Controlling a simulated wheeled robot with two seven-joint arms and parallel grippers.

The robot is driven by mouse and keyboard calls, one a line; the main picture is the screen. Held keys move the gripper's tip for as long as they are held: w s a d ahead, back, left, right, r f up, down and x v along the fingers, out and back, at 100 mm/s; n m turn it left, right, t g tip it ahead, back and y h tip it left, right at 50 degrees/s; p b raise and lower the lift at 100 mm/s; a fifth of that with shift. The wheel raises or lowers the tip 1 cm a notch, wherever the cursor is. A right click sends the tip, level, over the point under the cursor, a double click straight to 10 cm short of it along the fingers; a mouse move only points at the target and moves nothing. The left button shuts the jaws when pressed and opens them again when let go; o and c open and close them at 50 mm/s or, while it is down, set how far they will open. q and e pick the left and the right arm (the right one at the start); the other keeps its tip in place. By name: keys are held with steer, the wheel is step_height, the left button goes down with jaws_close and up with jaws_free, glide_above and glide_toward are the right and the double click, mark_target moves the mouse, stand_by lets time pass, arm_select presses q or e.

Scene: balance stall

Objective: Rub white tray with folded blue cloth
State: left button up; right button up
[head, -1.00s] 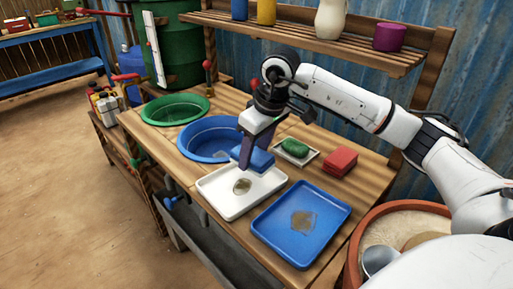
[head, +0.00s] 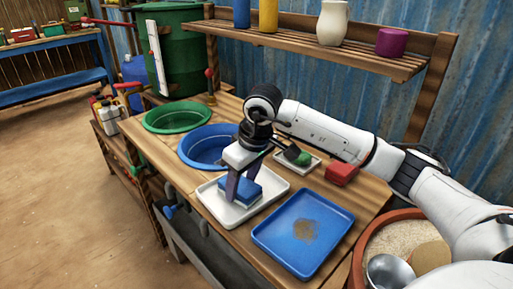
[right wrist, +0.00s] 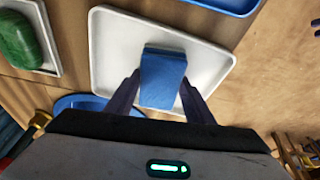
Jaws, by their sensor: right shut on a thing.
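The white tray (head: 273,189) lies on the wooden bench, between the blue basin and the blue tray. My right gripper (head: 240,197) is shut on the folded blue cloth (head: 247,189) and holds it low over the white tray; it appears to touch the tray's floor. In the right wrist view the cloth (right wrist: 163,78) sits between the two dark fingers (right wrist: 160,97), above the bare part of the white tray (right wrist: 112,50). The brown stain seen on the tray earlier does not show now; the cloth and fingers cover that area. My left gripper is not in view.
A blue tray (head: 283,237) with a brown stain lies to the right. A blue basin (head: 191,155) and a green basin (head: 177,117) stand to the left. Behind are a green sponge on a small dish (head: 312,166) and a red block (head: 341,174). A shelf (head: 300,47) hangs above.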

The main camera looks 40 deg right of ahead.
steer(key=a+p, duration=0.1)
steer(key=a, duration=0.3)
steer(key=shift+s, duration=0.15)
steer(key=shift+d+f, duration=0.1)
steer(key=shift+d, duration=0.35)
steer(key=shift+d+b, duration=0.35)
steer(key=shift+d, duration=0.65)
steer(key=shift+d+b, duration=0.35)
steer(key=shift+d, duration=1.15)
steer(key=shift+w+d, duration=0.2)
steer(key=shift+d, duration=0.9)
steer(key=shift+d+r, duration=0.2)
steer(key=shift+d, duration=0.05)
step_height(320, 180, up, 3)
steer(key=shift+f+p, duration=0.2)
steer(key=shift+p, duration=0.3)
step_height(320, 180, up, 2)
steer(key=shift+r+p, duration=0.15)
steer(key=shift+p, duration=0.6)
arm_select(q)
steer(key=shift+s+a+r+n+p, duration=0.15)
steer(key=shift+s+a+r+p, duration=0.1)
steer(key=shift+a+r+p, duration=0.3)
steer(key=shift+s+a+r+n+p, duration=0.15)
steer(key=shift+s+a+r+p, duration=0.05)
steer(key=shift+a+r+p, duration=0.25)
arm_select(e)
steer(key=shift+a+r, duration=0.1)
steer(key=shift+r, duration=1.4)
